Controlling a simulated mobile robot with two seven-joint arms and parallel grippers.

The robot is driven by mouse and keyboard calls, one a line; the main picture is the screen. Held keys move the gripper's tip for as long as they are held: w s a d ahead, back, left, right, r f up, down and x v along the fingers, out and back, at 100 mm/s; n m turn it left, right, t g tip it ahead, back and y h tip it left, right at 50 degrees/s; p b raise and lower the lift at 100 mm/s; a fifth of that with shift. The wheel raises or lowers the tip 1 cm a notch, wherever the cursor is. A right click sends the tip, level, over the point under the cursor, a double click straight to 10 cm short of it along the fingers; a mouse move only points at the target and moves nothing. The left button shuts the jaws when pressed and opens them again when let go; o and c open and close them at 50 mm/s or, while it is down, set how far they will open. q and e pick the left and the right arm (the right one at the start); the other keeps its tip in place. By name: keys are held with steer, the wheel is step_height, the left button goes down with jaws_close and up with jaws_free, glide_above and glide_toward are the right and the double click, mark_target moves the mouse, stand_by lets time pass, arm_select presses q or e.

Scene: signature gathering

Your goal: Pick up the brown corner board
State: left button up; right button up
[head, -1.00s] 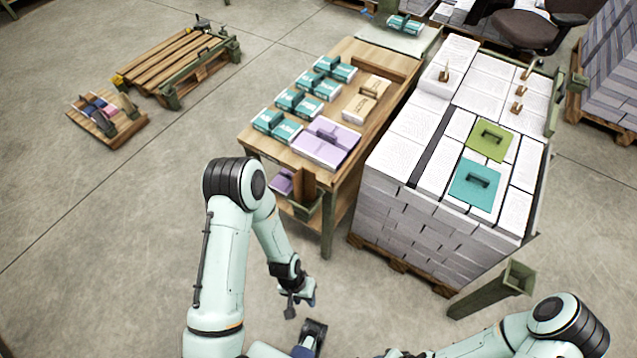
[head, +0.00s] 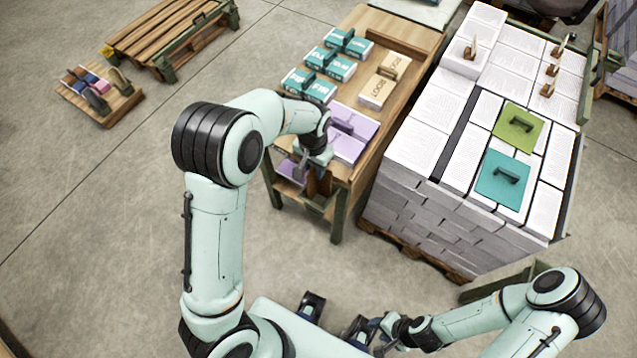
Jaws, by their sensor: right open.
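The brown corner board (head: 318,187) stands upright at the near end of the wooden table, in a green holder at its corner. Its upper part is hidden by my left gripper. My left gripper (head: 304,170) points down right at the top of the board; its fingers are small and partly covered, so I cannot tell whether they touch it or are open. My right gripper (head: 384,338) is low near my base, open and away from the table.
The table (head: 405,75) holds teal, tan and purple stacks. A tall stack of white paper (head: 425,115) on a pallet stands to its right, with green and teal plates on top. Wooden pallets lie at the upper left. Bare floor lies left of the table.

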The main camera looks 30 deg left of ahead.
mark_target(312, 176)
arm_select(q)
steer(key=shift+w+a+f, duration=0.1)
steer(key=shift+a+f, duration=0.05)
steer(key=shift+f, duration=0.9)
steer(key=shift+w+a+f, duration=0.1)
steer(key=shift+f, duration=1)
steer(key=shift+w+a+f, duration=0.1)
steer(key=shift+a+f, duration=0.05)
steer(key=shift+f, duration=0.9)
steer(key=shift+c, duration=0.3)
jaws_close()
